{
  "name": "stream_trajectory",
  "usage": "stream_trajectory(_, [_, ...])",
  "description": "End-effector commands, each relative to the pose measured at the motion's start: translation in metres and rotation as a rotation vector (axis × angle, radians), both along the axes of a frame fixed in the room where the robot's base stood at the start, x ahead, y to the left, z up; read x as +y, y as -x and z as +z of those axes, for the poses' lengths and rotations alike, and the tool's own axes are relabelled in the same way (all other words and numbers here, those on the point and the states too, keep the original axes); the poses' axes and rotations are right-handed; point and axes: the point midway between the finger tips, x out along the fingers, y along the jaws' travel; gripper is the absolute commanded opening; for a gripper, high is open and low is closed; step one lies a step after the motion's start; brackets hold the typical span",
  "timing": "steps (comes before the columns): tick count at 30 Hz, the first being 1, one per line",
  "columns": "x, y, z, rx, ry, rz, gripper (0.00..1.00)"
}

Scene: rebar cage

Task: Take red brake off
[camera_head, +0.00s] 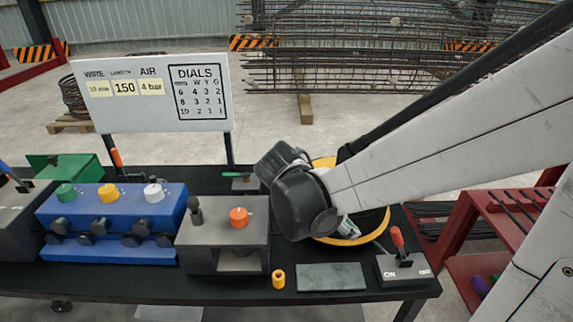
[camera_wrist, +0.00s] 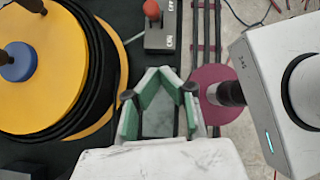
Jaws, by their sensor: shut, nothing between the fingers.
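No part labelled as a brake shows. A red-handled lever (camera_head: 397,238) stands on a grey switch box (camera_head: 390,272) marked ON at the table's right front. In the wrist view the lever's red knob (camera_wrist: 152,10) and box (camera_wrist: 158,40) are at the top, beyond my fingertips. My gripper (camera_wrist: 160,70) is shut and empty, its green-padded fingers meeting at the tips, apart from the box. In the head view my wrist hides most of it. The yellow cable reel (camera_wrist: 115,40) with black cable lies left of my gripper; my arm covers much of it (camera_head: 352,240) in the head view.
A dark red disc (camera_wrist: 208,88) shows right of my fingers. A red rack (camera_head: 470,215) stands right.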

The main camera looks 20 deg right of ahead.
Motion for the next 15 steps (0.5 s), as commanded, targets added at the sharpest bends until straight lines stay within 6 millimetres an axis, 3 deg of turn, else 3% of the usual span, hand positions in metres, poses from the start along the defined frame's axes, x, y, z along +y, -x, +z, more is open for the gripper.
stream_trajectory(15, [-0.055,0.017,-0.069,-0.001,0.001,-0.004,0.00])
